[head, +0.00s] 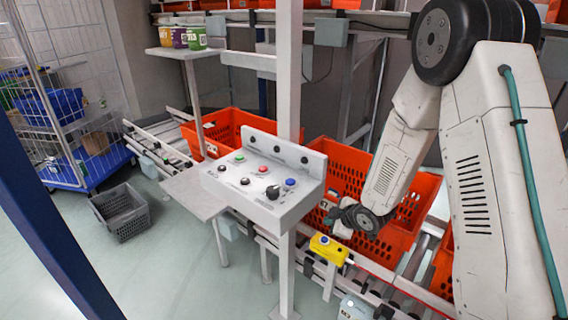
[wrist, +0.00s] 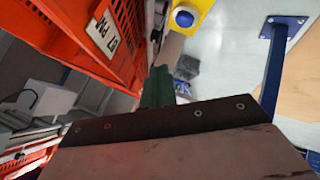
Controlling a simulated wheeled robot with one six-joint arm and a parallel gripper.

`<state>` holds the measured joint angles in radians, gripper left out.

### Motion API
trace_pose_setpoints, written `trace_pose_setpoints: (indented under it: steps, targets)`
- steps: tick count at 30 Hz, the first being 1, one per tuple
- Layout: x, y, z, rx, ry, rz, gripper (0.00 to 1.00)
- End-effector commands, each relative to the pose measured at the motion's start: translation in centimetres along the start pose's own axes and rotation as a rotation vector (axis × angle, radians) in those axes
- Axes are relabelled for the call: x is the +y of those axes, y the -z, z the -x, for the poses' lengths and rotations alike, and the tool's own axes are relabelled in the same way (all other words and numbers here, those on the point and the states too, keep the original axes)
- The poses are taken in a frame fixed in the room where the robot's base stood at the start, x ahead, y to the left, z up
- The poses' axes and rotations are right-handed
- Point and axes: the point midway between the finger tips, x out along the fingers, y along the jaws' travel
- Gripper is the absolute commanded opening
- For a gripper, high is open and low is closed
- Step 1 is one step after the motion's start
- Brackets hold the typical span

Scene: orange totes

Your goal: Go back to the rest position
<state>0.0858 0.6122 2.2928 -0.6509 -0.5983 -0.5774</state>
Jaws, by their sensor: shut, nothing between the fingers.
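My gripper (head: 338,220) hangs low at the end of my arm, in front of the orange tote (head: 345,165) right of the control panel. It is above and beside the yellow box with a blue button (head: 328,248), apart from it as far as I can tell. In the wrist view the green fingers (wrist: 158,86) are together with nothing between them. The orange tote's wall (wrist: 75,30) is close on the left there, and the yellow box (wrist: 190,14) shows at the top.
A grey control panel (head: 262,185) with several buttons stands on a post left of my gripper. More orange totes (head: 225,128) sit on the roller conveyor. A grey crate (head: 122,212) and a wire cart (head: 60,130) stand on the left floor, with open floor in front.

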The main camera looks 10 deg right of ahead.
Motion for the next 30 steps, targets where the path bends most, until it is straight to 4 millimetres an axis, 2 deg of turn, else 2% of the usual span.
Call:
trace_pose_setpoints:
  steps: [2,6,8,11,15,19,24,30]
  targets:
    - [-0.4,-0.7,0.0,-0.035,0.02,-0.026,0.0]
    - [-2.5,-3.9,0.6,-0.191,0.094,-0.13,0.0]
    - [-3.4,-5.3,1.6,-0.281,0.126,-0.19,0.0]
    - [-3.8,-6.6,4.5,-0.425,0.153,-0.294,0.0]
    - [-3.8,-6.9,10.0,-0.61,0.165,-0.45,0.0]
    - [-3.8,-5.8,16.1,-0.75,0.161,-0.602,0.0]
    - [-4.8,-3.2,24.3,-0.885,0.158,-0.792,0.0]
    - [-7.0,0.4,32.9,-0.959,0.167,-0.974,0.0]
